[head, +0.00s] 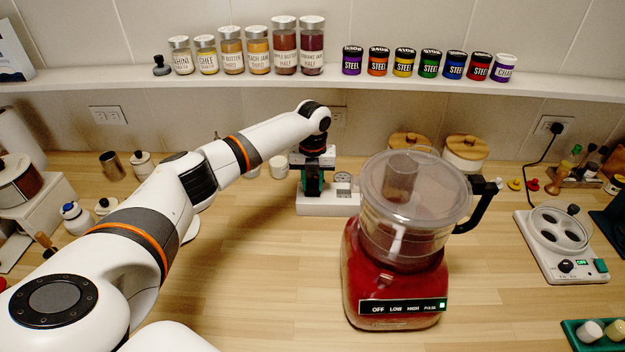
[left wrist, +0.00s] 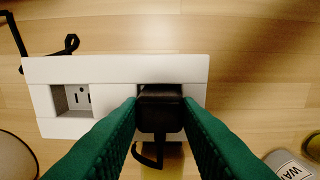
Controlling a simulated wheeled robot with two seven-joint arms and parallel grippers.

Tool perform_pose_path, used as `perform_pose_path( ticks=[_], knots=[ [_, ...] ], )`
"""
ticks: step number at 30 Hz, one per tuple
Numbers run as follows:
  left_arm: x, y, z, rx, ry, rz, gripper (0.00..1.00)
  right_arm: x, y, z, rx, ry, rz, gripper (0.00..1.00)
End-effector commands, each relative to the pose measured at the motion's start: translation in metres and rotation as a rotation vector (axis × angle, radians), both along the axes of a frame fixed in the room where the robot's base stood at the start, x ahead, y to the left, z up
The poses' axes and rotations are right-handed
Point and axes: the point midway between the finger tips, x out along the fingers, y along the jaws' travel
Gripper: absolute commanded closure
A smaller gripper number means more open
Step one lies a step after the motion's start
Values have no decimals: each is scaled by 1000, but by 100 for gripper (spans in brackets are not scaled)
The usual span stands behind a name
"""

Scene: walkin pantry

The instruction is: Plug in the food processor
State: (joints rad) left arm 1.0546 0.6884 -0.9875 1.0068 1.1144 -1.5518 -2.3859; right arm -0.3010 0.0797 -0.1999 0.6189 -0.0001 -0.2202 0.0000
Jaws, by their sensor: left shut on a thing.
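The food processor (head: 395,275) has a red base and a clear bowl with a black handle. It stands upright on the counter, with a small bright green square on its front panel. A white outlet box (head: 325,203) lies left of and behind it; the left wrist view also shows the box (left wrist: 115,70). My left gripper (head: 313,185) points down at the box. Its green fingers are shut on a black plug (left wrist: 160,112) at the right-hand socket. The left-hand socket (left wrist: 77,97) is empty. The fingers hide how deep the plug sits. My right gripper is out of view.
A wooden counter (head: 255,270) is clear left of the food processor. A hot plate (head: 565,250) stands at the right, its cord running to a wall outlet (head: 550,125). Lidded canisters (head: 465,153) stand behind. A shelf (head: 250,87) with several jars runs above.

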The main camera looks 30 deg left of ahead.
Motion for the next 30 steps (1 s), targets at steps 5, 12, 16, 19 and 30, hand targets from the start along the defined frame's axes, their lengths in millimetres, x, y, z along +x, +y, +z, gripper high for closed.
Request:
perform_pose_path(
  ticks=[5, 12, 16, 19, 30],
  knots=[
    [0, 0, -3, -1, -1, 0, 93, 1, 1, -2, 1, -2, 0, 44],
    [0, 0, -2, -1, -1, 0, 48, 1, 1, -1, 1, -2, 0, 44],
    [0, 0, -2, -1, -1, 0, 48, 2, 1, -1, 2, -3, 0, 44],
    [0, 0, 2, 0, -1, 0, 48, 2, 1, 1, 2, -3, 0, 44],
    [1, 0, 65, -1, -6, 0, 48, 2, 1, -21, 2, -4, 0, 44]
  ],
)
